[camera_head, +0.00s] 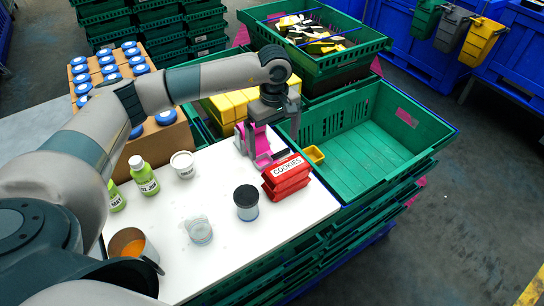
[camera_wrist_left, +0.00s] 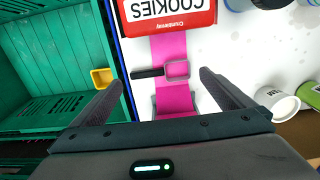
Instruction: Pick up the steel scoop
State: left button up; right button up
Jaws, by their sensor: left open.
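The likely steel scoop (camera_wrist_left: 178,70) shows in the left wrist view as a small grey square rim with a black handle pointing left. It lies over a magenta stand (camera_wrist_left: 170,47), whose colour shows inside the rim. My left gripper (camera_wrist_left: 162,79) is open and empty, with its fingers on either side of the handle and rim; whether it touches them I cannot tell. In the head view the left gripper (camera_head: 264,130) points down over the magenta stand (camera_head: 262,152) at the table's back edge. The scoop is hard to make out there. My right gripper is not in view.
A red cookies pack (camera_head: 287,176) stands close to the stand. A black-lidded jar (camera_head: 246,203), clear cups (camera_head: 200,231), a white tub (camera_head: 183,165) and green bottles (camera_head: 144,176) share the white table (camera_head: 220,270). A green crate (camera_head: 375,150) with a yellow scoop-like piece (camera_head: 315,155) adjoins at right.

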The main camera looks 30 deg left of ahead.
aim_at(273, 156)
pick_arm(q)
jog(key=shift+a+f+p, duration=0.1)
jog(key=shift+f+p, duration=0.4)
jog(key=shift+p, duration=0.2)
jog(key=f+p, duration=0.2)
jog(key=f, duration=0.1)
jog(key=shift+w+a+f, duration=0.1)
jog(key=shift+w+f, duration=0.1)
jog(key=shift+f, duration=0.4)
jog(key=c, duration=0.7)
jog(key=shift+r, duration=0.1)
jog(key=shift+c, duration=0.2)
